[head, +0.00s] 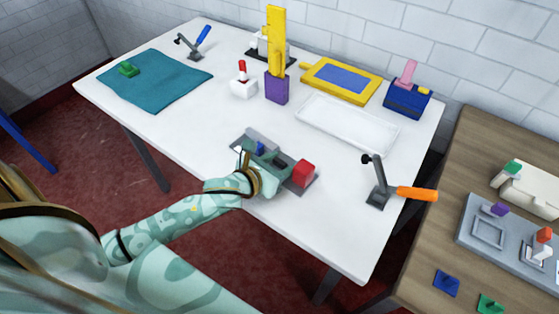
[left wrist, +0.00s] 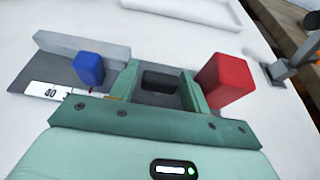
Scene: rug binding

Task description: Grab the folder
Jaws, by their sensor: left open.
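No part carries a label saying folder, so I cannot tell for sure which piece it is. A small dark block (left wrist: 160,82) sits between my left fingers on a grey fixture plate (left wrist: 215,122). The plate, also in the head view (head: 308,188), carries a pale grey rail (left wrist: 85,45), a blue block (left wrist: 88,68) and a red block (left wrist: 228,80). My left gripper (head: 267,155) is open over the plate, one finger on each side of the dark block, also in the left wrist view (left wrist: 160,70). The wrist hides part of the plate. My right gripper is out of view.
A lever tool with an orange handle (head: 415,194) stands to the right. A white tray (head: 347,123), yellow-framed board (head: 340,80), purple holder (head: 277,88) and teal mat (head: 155,82) are farther back. The white table (head: 190,125) is clear left of the plate.

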